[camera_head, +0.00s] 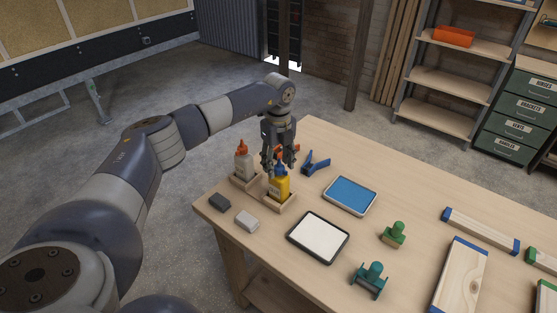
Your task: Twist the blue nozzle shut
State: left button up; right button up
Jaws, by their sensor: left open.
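A yellow bottle (279,187) with a blue nozzle (280,170) stands upright in a wooden holder (283,206) near the table's far left edge. My left gripper (279,168) comes down from above, with its open fingers around or just beside the blue nozzle. The view is too small to tell whether the fingers touch it, and they partly hide the nozzle. My right gripper is not in view.
A white bottle with an orange nozzle (242,161) stands close left of the yellow one. A blue clamp-like tool (316,162), blue pad (350,195), white tablet-like pad (318,238), dark block (220,202) and light block (247,220) lie nearby. Green stamps (394,236) stand to the right.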

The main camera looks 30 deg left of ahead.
pick_arm(q)
jog(key=shift+c, duration=0.6)
jog(key=c, duration=0.9)
jog(key=shift+c, duration=0.3)
